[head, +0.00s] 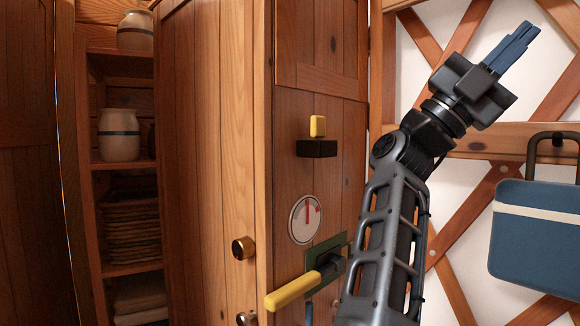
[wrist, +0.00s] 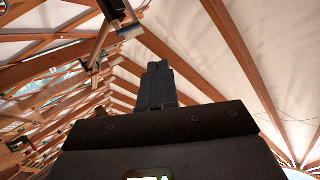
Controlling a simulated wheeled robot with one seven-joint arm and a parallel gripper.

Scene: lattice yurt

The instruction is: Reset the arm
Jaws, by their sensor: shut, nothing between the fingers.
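My arm rises at the right of the head view, in front of the wooden cabinet's side and the lattice wall. My gripper (head: 522,38) is at its upper end, pointing up and to the right, with its blue fingers together and nothing between them. In the wrist view the gripper (wrist: 157,75) points up toward the roof beams, its fingers closed. It touches nothing that I can see. My forearm hides part of the cabinet side and the wall.
A wooden cabinet (head: 215,140) carries a yellow-handled lever (head: 292,291), a round dial (head: 305,219) and a yellow knob (head: 317,126) on a black block. Shelves with jars (head: 119,136) are at left. A blue case (head: 537,245) hangs at right. Roof beams (wrist: 70,75) are overhead.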

